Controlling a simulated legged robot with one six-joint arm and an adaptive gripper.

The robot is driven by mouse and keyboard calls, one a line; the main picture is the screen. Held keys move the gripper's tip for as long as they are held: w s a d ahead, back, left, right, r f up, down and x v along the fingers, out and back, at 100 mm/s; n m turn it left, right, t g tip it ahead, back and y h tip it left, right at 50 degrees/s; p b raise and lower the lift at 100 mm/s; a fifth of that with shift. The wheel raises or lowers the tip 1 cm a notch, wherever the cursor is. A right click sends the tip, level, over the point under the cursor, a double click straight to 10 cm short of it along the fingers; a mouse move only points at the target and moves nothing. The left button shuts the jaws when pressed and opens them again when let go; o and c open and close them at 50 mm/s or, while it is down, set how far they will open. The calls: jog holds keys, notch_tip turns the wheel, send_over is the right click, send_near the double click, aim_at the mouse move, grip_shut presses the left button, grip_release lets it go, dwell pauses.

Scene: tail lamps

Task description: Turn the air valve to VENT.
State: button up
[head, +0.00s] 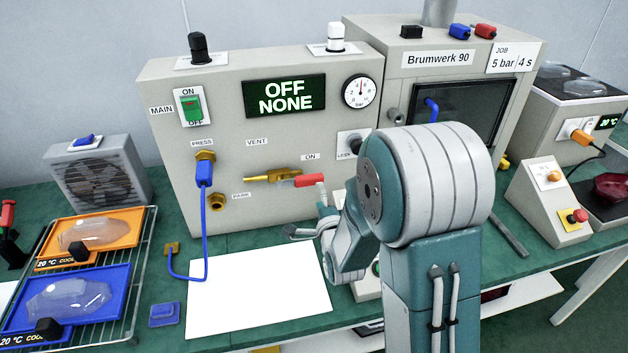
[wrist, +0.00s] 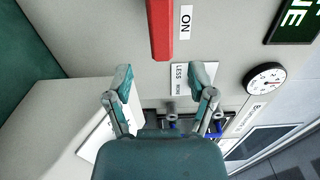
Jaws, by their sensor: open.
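The air valve (head: 262,179) is a brass fitting on the front of the grey panel. Its red handle (head: 309,180) points right, below the ON label (head: 310,157). The VENT label (head: 257,142) is above the brass body. In the wrist view the red handle (wrist: 160,28) comes down from the top edge beside the ON label. Its end lies just beyond my open fingertips (wrist: 163,76), roughly centred between them; no contact shows. My arm hides part of the panel's right side.
The panel display (head: 285,95) reads OFF NONE. A blue hose (head: 205,215) hangs from the PRESS port to the left. A pressure gauge (head: 361,91) is at upper right, a LESS knob (head: 352,143) below it. A white sheet (head: 258,292) lies in front.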

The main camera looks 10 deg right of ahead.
aim_at(309, 184)
jog(key=w, duration=0.3)
jog(key=w+a, duration=0.1)
jog(key=w, duration=0.1)
jog(key=shift+w+a, duration=0.2)
jog(key=shift+w, duration=0.55)
jog(key=shift+w+d, duration=0.2)
jog(key=shift+d, duration=0.25)
jog(key=c, duration=0.5)
jog(key=shift+a, duration=0.2)
grip_shut()
